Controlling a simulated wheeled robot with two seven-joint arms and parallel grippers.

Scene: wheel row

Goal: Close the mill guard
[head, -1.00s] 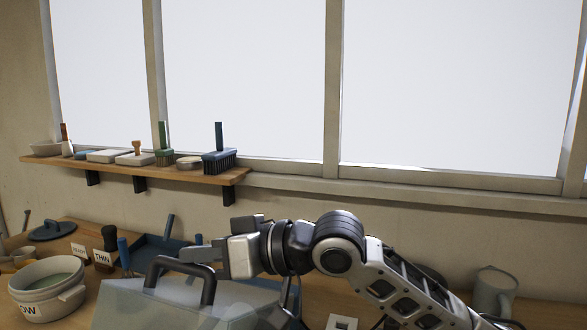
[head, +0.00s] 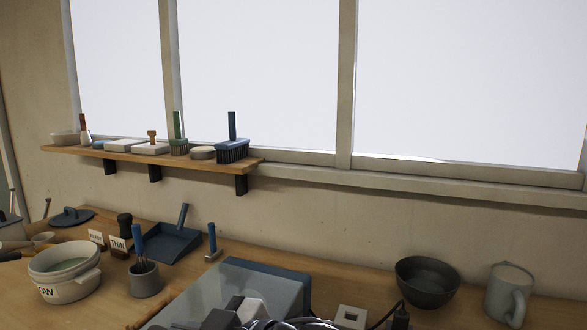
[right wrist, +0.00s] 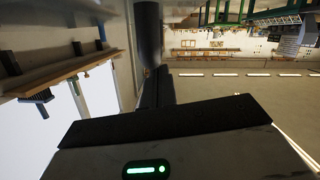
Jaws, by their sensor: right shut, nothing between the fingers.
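The mill guard (head: 250,288) is a clear, greyish cover with a blue strip along its far edge, at the bottom middle of the head view. Its front part and handle are hidden or out of frame there, so I cannot tell how far it is shut. My right gripper (head: 232,308) is low over the guard, partly cut off by the bottom edge. In the right wrist view the gripper's fingers (right wrist: 156,88) are together and empty. A dark rounded bar (right wrist: 149,35) lies just past them; I cannot tell whether they touch. My left gripper is out of view.
A pot (head: 64,272), a cup with a blue-handled tool (head: 145,280) and a blue dustpan (head: 172,242) stand left of the guard. A dark bowl (head: 427,284) and a grey mug (head: 508,294) stand to the right. A wall shelf (head: 150,158) holds brushes above.

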